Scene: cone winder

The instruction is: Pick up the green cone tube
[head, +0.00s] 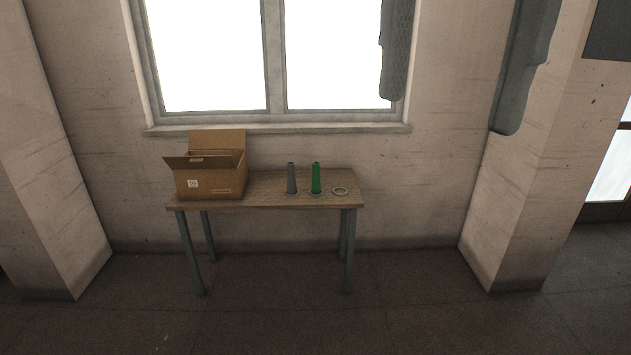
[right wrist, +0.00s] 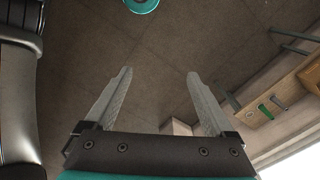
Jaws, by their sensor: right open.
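The green cone tube (head: 316,179) stands upright on the right half of a wooden table (head: 264,186) below a window. Its foot sits at a pale round holder. It also shows small at the right of the right wrist view (right wrist: 265,112). My left gripper is not in view.
A grey cone tube (head: 291,179) stands just left of the green one. A pale ring (head: 340,191) lies to the right, empty. An open cardboard box (head: 211,179) fills the table's left end. A wall pillar (head: 520,190) stands at right. The floor before the table is clear.

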